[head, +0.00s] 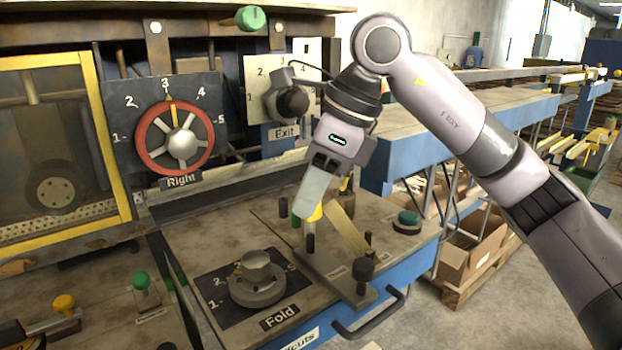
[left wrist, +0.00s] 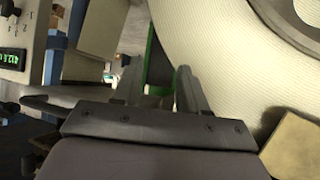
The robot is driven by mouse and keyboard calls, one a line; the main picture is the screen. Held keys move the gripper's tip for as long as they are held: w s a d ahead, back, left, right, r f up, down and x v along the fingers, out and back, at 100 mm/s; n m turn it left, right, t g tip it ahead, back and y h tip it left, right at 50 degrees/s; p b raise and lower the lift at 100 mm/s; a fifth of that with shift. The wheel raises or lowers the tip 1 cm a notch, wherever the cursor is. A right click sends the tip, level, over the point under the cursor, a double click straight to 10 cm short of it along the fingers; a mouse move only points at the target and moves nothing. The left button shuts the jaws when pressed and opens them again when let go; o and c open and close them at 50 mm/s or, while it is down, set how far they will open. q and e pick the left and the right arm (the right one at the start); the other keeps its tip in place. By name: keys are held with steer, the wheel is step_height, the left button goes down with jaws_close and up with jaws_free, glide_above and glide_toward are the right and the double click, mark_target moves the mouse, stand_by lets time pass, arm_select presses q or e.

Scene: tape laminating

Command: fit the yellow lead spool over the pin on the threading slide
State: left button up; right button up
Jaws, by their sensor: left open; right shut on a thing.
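My right gripper (head: 314,205) is over the slide area of the bench in the head view, its fingers pointing down. It is shut on the yellow lead spool (head: 317,213), which is mostly hidden by a finger. A dark upright pin (head: 310,243) stands just below the spool on the threading slide (head: 338,282), a flat plate. The spool looks above the pin; I cannot tell whether they touch. My left gripper (left wrist: 158,88) shows only in the left wrist view, open and empty, beside a large cream roll (left wrist: 220,50).
A slanted brass-coloured strip (head: 348,230) and a dark knob (head: 365,270) stand close to the pin. The Fold dial (head: 257,280) is at the left, a green button (head: 408,220) at the right. A blue-edged rail and handle (head: 375,322) border the bench front.

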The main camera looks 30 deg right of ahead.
steer(key=shift+f+b, duration=0.45)
steer(key=shift+f, duration=0.55)
steer(key=shift+f+b, duration=1.2)
steer(key=shift+f, duration=0.25)
steer(key=o, duration=1.1)
steer(key=v, duration=0.7)
